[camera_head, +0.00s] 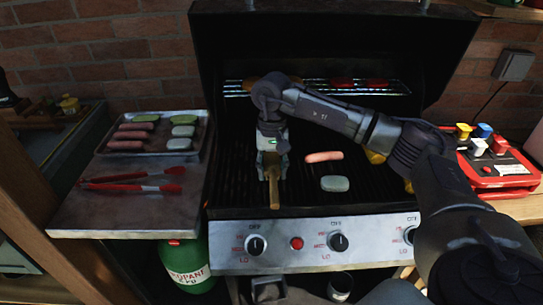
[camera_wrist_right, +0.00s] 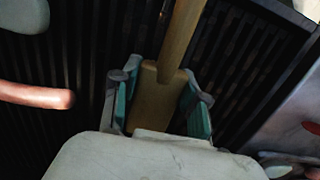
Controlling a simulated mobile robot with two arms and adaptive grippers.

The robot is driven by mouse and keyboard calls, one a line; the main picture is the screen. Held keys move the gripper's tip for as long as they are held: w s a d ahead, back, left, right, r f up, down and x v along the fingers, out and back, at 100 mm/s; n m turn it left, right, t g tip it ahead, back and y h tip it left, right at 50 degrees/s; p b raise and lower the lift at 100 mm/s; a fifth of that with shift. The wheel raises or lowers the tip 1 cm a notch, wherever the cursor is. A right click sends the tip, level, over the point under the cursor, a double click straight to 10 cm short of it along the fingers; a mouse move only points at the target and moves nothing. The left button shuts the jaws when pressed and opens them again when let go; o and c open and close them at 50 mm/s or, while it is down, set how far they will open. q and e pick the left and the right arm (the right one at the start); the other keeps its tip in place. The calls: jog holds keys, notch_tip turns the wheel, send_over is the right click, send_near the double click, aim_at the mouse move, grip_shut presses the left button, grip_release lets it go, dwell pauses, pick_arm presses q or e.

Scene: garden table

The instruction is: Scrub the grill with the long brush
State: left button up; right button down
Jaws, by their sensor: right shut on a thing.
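The grill grate (camera_head: 235,165) is a dark, ribbed surface under an open black lid. My right gripper (camera_head: 273,172) points down over the left-middle of the grate. It is shut on the wooden long brush (camera_head: 274,190), whose handle extends toward the grill's front edge. In the right wrist view the brush (camera_wrist_right: 158,98) sits between the two green-padded fingers of the gripper (camera_wrist_right: 160,105), with its narrow handle running to the top. The brush's bristles are hidden. My left gripper does not show in the head view.
A sausage (camera_head: 323,157) and a pale grey-green piece (camera_head: 335,183) lie on the grate right of the brush. The left side shelf holds a food tray (camera_head: 203,150) and red tongs (camera_head: 130,187). A red case (camera_head: 497,180) stands at right.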

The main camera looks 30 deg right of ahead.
aim_at(274, 191)
jog(key=s+a, duration=0.1)
jog(key=s, duration=0.1)
jog(key=s+a, duration=0.2)
jog(key=s, duration=0.1)
jog(key=s+a, duration=0.1)
jog(key=s, duration=0.1)
jog(key=shift+s+a, duration=0.3)
jog(key=shift+a, duration=0.05)
jog(key=shift+a+r, duration=0.1)
jog(key=shift+r, duration=0.2)
notch_tip(274, 191, up, 3)
jog(key=shift+p, duration=1.05)
jog(key=r, duration=0.1)
jog(key=s+r, duration=0.1)
jog(key=p, duration=0.1)
jog(key=shift+s+a+r, duration=0.15)
jog(key=shift+a+r, duration=0.15)
jog(key=shift+r, duration=0.1)
jog(key=shift+d+r, duration=0.1)
jog(key=shift+r, duration=0.1)
jog(key=shift+w+d, duration=0.15)
jog(key=shift+w, duration=0.35)
jog(key=shift+r, duration=0.2)
